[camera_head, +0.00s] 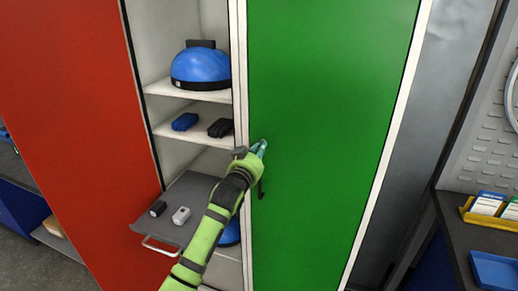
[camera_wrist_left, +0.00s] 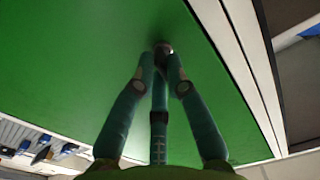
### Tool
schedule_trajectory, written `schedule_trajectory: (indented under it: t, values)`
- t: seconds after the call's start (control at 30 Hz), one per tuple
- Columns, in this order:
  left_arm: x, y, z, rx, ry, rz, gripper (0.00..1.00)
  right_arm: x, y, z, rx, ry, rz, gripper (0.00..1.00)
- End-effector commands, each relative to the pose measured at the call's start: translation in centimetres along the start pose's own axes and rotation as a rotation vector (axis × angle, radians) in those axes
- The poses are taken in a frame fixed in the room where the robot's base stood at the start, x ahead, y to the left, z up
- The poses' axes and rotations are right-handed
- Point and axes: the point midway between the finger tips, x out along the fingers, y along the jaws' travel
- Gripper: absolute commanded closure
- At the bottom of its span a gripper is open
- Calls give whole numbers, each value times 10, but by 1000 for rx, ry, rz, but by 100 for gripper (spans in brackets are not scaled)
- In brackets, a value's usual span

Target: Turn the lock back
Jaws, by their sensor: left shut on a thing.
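The green locker door (camera_head: 330,130) is closed, and its surface fills much of the left wrist view (camera_wrist_left: 80,70). The lock is a small dark round knob (camera_wrist_left: 165,46) on this door. My left gripper (camera_head: 262,147) is at the door's left edge. In the left wrist view its teal fingers (camera_wrist_left: 163,58) come together on the knob. The fingers hide most of the lock, so I cannot tell which way it is turned. A small dark part (camera_head: 261,189) hangs on the door just below the gripper. My right gripper is not in view.
The red door (camera_head: 70,130) stands open at the left. The open compartment holds a blue helmet (camera_head: 201,67), small blue and black items, and a pulled-out grey tray (camera_head: 172,209) beneath my left arm. A workbench (camera_head: 455,240) with a yellow bin stands at the right.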

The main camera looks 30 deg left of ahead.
Motion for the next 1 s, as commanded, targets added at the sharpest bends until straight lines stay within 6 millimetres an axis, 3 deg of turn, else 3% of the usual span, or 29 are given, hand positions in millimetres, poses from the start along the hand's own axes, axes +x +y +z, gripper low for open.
schedule_trajectory:
  t: [0.4,0.97,1.0]
  values:
    - [0,0,0,-203,-3,0,100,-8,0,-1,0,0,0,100]
    - [0,1,0,-235,-3,1,100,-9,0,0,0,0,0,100]
    - [0,1,0,-235,-3,1,82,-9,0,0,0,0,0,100]
